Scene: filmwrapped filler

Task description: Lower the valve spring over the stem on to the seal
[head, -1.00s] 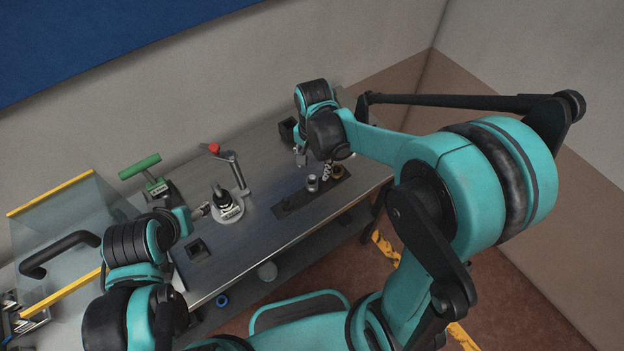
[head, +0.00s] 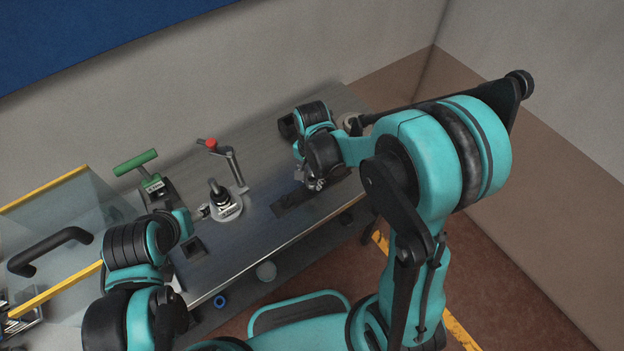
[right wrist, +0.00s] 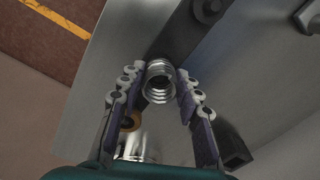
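The valve spring (right wrist: 159,82) shows in the right wrist view as bright metal coils between the fingertips of my right gripper (right wrist: 161,74). In the head view my right gripper (head: 315,184) is low over the dark strip on the bench, and the spring is hidden there. My left gripper (head: 203,211) is beside a round light base (head: 228,210) with a dark upright post (head: 217,190); its fingers are too small to read. I cannot make out the stem or seal.
A red-knobbed stand (head: 232,160) and a green-handled tool (head: 137,162) stand at the back of the metal bench (head: 262,160). A clear panel with yellow edging (head: 48,190) is at left. A brass-coloured ring (right wrist: 130,121) lies close to the right fingers.

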